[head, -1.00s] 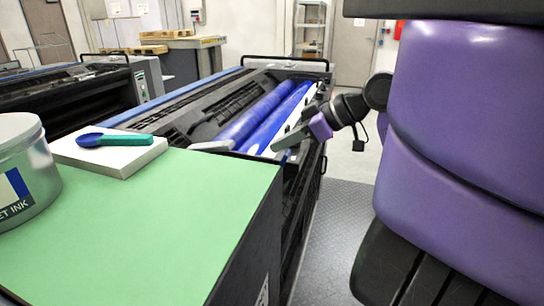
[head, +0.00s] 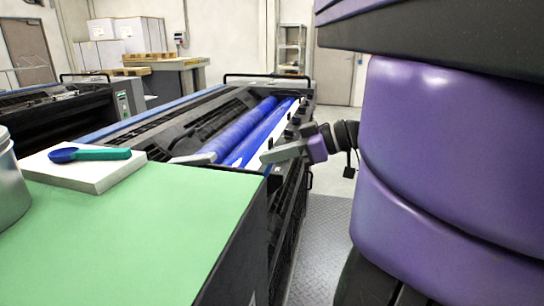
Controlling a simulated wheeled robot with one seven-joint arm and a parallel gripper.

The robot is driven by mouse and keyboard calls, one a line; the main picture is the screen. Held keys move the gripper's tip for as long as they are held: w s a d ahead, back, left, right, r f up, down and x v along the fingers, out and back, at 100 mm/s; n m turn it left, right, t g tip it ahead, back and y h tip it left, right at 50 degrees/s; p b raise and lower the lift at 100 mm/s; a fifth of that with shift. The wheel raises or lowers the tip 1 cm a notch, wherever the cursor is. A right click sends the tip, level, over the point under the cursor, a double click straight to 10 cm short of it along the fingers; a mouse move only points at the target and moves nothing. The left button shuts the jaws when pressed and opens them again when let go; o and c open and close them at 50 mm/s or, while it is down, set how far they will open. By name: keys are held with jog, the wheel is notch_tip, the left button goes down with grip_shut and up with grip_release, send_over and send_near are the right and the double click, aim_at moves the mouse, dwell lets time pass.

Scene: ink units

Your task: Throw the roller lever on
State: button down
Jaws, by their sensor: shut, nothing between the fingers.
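My gripper (head: 264,157) reaches in from the right over the near right corner of the ink unit (head: 285,195). Its grey fingers look shut and empty and point left. Just below the fingertips a small blue piece (head: 267,170) shows at the unit's corner. It may be part of the roller lever, but most is hidden and I cannot tell whether the fingers touch it. Two blue rollers (head: 238,135) lie in the unit behind the gripper. A light grey bar (head: 193,158) sits at their near left end.
Another unit (head: 55,105) stands far left. Grey floor plate (head: 318,235) is clear right of the unit.

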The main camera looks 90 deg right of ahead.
jog(key=v, duration=0.7)
jog(key=shift+s+p, duration=0.3)
jog(key=shift+s, duration=0.05)
jog(key=shift+a+r, duration=0.1)
jog(key=shift+a, duration=0.05)
